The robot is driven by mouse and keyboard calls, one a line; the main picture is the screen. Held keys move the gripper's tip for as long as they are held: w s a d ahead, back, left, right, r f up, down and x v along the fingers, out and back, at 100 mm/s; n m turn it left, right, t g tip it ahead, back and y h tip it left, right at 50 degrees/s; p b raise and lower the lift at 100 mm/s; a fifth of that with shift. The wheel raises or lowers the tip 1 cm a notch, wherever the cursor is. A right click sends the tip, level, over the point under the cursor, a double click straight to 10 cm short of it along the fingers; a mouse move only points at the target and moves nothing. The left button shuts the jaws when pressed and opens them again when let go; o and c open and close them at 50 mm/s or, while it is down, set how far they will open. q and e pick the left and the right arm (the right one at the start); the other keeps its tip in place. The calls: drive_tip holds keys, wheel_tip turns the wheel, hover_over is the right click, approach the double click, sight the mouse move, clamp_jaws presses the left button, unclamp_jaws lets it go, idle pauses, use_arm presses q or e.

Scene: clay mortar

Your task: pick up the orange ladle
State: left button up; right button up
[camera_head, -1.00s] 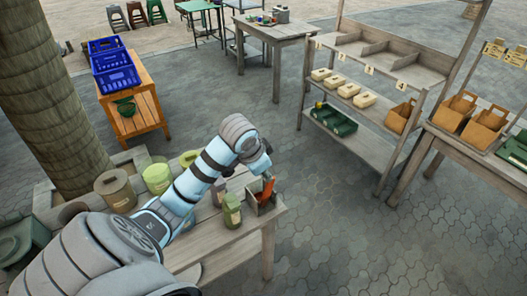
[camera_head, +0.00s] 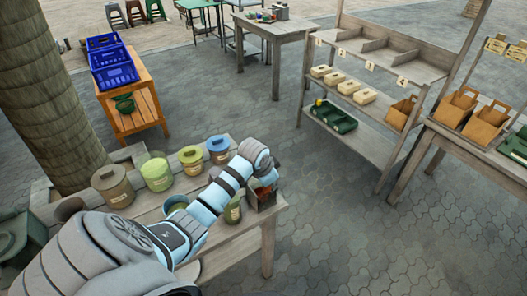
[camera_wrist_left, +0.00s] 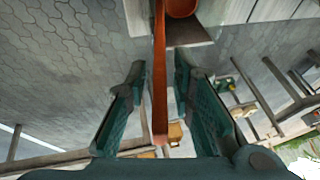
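The orange ladle (camera_wrist_left: 160,95) shows in the left wrist view, its long handle running down the middle and its bowl (camera_wrist_left: 182,7) cut off at the top edge. My left gripper (camera_wrist_left: 158,70) is open, with one teal finger on each side of the handle and visible gaps between. In the head view, a bit of orange (camera_head: 262,188) shows at a dark-fronted holder (camera_head: 262,203) on the wooden table's right end, just under my left wrist. My wrist hides most of it. My right gripper is in neither view.
Lidded pots stand on the same table (camera_head: 240,243): brown (camera_head: 113,188), green (camera_head: 157,173), yellow (camera_head: 191,160) and blue (camera_head: 218,149). A green jar (camera_head: 232,212) stands beside the holder. A shelf (camera_head: 365,105) stands to the right across clear paving.

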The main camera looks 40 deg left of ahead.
use_arm(q)
clamp_jaws()
drive_tip(key=shift+r, duration=0.1)
wheel_tip(320, 180, up, 20)
drive_tip(key=p, duration=0.2)
drive_tip(key=shift+c, duration=1.2)
unclamp_jaws()
clamp_jaws()
